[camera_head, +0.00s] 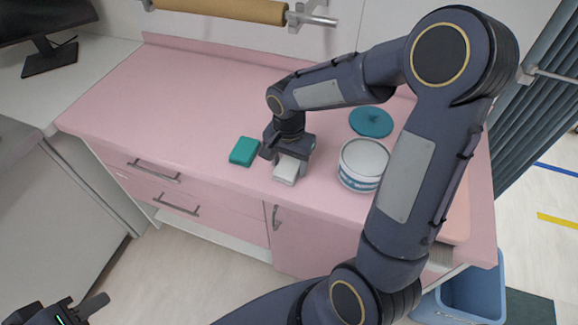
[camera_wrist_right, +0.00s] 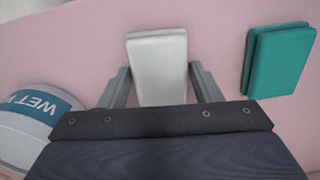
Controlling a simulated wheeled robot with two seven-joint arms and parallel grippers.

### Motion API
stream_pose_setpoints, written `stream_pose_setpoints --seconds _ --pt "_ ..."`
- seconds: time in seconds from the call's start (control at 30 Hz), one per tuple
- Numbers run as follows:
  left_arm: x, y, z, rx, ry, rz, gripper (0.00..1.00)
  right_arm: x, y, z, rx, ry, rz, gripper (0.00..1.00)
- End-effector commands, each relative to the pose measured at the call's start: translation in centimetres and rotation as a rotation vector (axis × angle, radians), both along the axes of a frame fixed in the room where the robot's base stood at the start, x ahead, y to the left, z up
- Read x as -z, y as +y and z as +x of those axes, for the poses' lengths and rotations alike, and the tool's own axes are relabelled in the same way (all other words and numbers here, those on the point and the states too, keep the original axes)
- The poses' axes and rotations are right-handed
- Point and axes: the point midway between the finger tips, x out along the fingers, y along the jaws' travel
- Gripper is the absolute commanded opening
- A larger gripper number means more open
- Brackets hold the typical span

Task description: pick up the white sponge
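The white sponge (camera_head: 286,169) lies on the pink counter below my right gripper (camera_head: 288,157). In the right wrist view the sponge (camera_wrist_right: 158,68) sits between the two grey fingers of the right gripper (camera_wrist_right: 162,85). The fingers are apart, with a visible gap on each side of the sponge. My left gripper (camera_head: 82,311) is at the bottom left, away from the counter; only part of it shows and its opening cannot be made out.
A teal sponge-like block (camera_head: 244,151) lies just left of the white sponge. A white round tub (camera_head: 362,164) stands to the right, with a teal lid (camera_head: 371,121) behind it. The pink counter (camera_head: 170,100) is clear on the left. A blue bin (camera_head: 470,296) stands at lower right.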

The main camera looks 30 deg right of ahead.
Motion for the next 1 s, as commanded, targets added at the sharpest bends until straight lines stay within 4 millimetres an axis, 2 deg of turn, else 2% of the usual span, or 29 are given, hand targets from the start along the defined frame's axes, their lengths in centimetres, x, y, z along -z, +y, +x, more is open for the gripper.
stream_pose_setpoints --seconds 0.03,0.2,0.57,0.77,0.87,1.0 --pt "0.0 0.0 0.0 0.0 0.0 0.0 0.36 0.0 0.0 0.0 0.0 0.0 0.0 0.51" --pt "0.0 0.0 0.0 0.0 0.0 0.0 0.36 0.0 0.0 0.0 0.0 -0.001 0.001 0.31" --pt "0.0 0.0 0.0 0.0 0.0 0.0 0.36 -0.7 0.0 0.1 0.001 -0.001 0.0 0.31" --pt "-0.1 0.0 0.0 0.0 0.0 0.0 0.36 -3.4 0.0 0.1 -0.001 -0.006 0.0 0.31" --pt "0.1 0.0 0.0 0.0 0.0 0.0 0.36 -5.3 -0.8 -1.5 0.003 -0.008 -0.001 0.31" --pt "0.3 0.0 0.0 0.0 0.0 0.0 0.36 -8.8 -2.1 -4.1 0.004 -0.011 0.0 0.31"
